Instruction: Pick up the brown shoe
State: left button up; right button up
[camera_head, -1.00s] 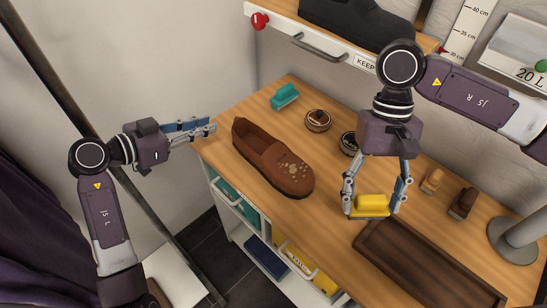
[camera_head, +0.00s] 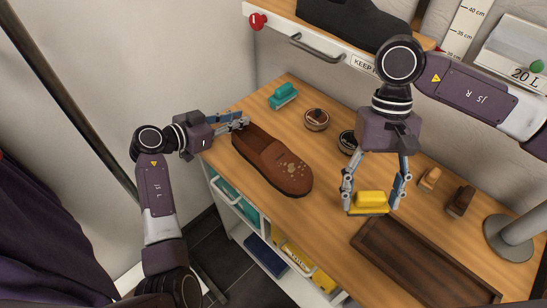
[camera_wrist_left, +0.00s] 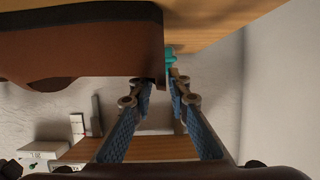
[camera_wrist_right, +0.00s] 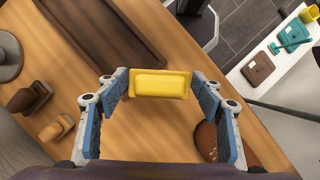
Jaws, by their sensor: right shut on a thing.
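The brown shoe (camera_head: 280,167) stands upright on the wooden bench top, its heel towards my left arm and its spotted toe towards the front. My left gripper (camera_head: 240,122) is at the heel end, fingers pointing right. In the left wrist view its fingers are apart, and the back of the brown shoe (camera_wrist_left: 75,85) reaches to the fingertips; I cannot tell whether they touch it. My right gripper (camera_head: 373,202) is shut on a yellow-topped block (camera_head: 369,201), right of the shoe. The yellow-topped block also shows in the right wrist view (camera_wrist_right: 160,83).
A teal brush (camera_head: 283,95) and round tins (camera_head: 316,119) lie behind the shoe. A dark wooden tray (camera_head: 425,262) is at the front right. Small brown brushes (camera_head: 460,200) and a grey stand (camera_head: 508,238) are further right. A shelf with a black shoe (camera_head: 350,18) is above.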

pick_arm(q)
grip_shut()
jog(key=shift+r, duration=0.2)
dwell(0.5)
